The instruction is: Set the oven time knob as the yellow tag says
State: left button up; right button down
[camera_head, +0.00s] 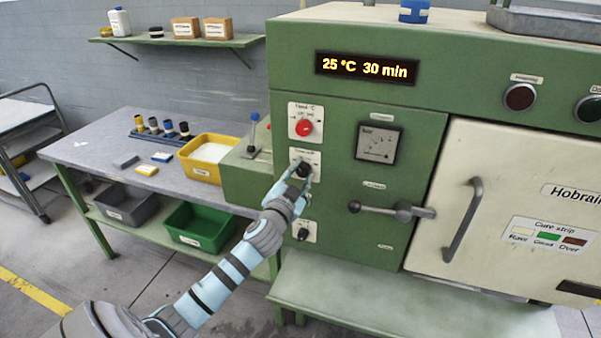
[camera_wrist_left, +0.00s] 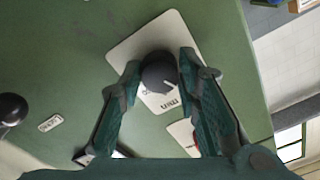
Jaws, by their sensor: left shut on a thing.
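The black time knob (camera_head: 304,170) sits on a white plate on the green oven front, below the red temperature knob (camera_head: 304,127). My left gripper (camera_head: 302,178) is at the black knob. In the left wrist view the black knob (camera_wrist_left: 158,72), with a white pointer line, lies between the fingertips of my left gripper (camera_wrist_left: 160,73), which is shut on it. The plate lettering there is partly covered; "min" is readable. The oven display (camera_head: 366,68) reads 25 °C 30 min. I cannot make out a yellow tag with a time. My right gripper is out of view.
A lower black knob (camera_head: 303,232) is under my gripper. A door lever (camera_head: 390,209) and the cream oven door (camera_head: 500,210) are to the right. A yellow bin (camera_head: 205,171) and small blocks stand on the left table (camera_head: 100,155).

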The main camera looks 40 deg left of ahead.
pick_arm(q)
jog(key=shift+m, duration=0.6)
jog(key=o, duration=1.2)
jog(key=shift+c, duration=0.2)
jog(key=v, duration=1.2)
